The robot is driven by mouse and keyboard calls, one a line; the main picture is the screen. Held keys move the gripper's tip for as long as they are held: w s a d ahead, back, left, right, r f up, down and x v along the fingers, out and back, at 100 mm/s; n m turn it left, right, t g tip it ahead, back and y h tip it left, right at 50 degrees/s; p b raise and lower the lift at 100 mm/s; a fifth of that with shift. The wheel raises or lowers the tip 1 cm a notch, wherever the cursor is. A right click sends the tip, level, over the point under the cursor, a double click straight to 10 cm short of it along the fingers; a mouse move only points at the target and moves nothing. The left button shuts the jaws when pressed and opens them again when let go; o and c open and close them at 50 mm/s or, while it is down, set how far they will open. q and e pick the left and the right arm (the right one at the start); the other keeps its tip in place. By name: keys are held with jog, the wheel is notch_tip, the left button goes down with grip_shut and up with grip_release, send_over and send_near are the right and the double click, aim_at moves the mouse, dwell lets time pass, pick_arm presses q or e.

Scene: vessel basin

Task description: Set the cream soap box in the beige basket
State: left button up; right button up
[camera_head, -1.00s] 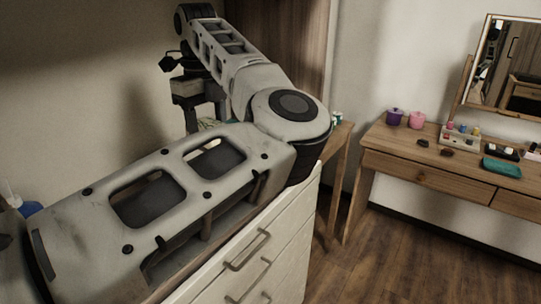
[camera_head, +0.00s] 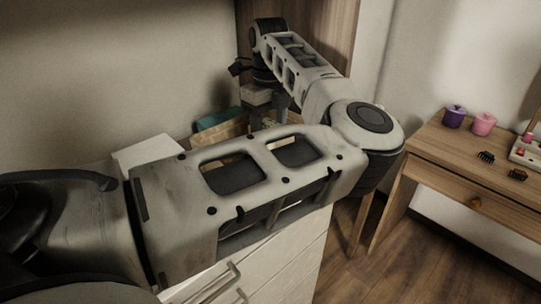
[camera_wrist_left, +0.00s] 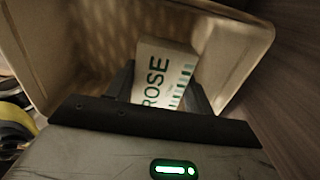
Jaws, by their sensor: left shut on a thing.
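The cream soap box (camera_wrist_left: 163,72), with green "ROSE" lettering and green stripes, is between the fingers of my left gripper (camera_wrist_left: 160,88) in the left wrist view. The gripper is shut on it. The beige basket (camera_wrist_left: 245,38) opens around and beyond the box there, with its rim running along the top right. I cannot tell whether the box touches the basket floor. In the head view my left gripper (camera_head: 268,106) points down by the wall, and a tan edge of the basket (camera_head: 222,133) shows behind my arm. My right gripper is not in view.
A white drawer cabinet (camera_head: 275,263) stands under my arm, which hides much of its top. A teal item (camera_head: 217,118) is near the basket. A wooden table (camera_head: 440,150) at right holds a purple pot (camera_head: 454,117) and a pink pot (camera_head: 483,124).

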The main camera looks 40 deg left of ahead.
pick_arm(q)
notch_tip(320, 180, down, 3)
jog(key=shift+s+r, duration=0.1)
notch_tip(320, 180, down, 3)
jog(key=shift+f+p, duration=0.1)
jog(key=shift+p, duration=0.3)
jog(key=shift+f, duration=0.3)
jog(key=o, duration=0.6)
jog(key=shift+f+b, duration=0.1)
jog(key=shift+b, duration=0.2)
jog(key=o, duration=0.4)
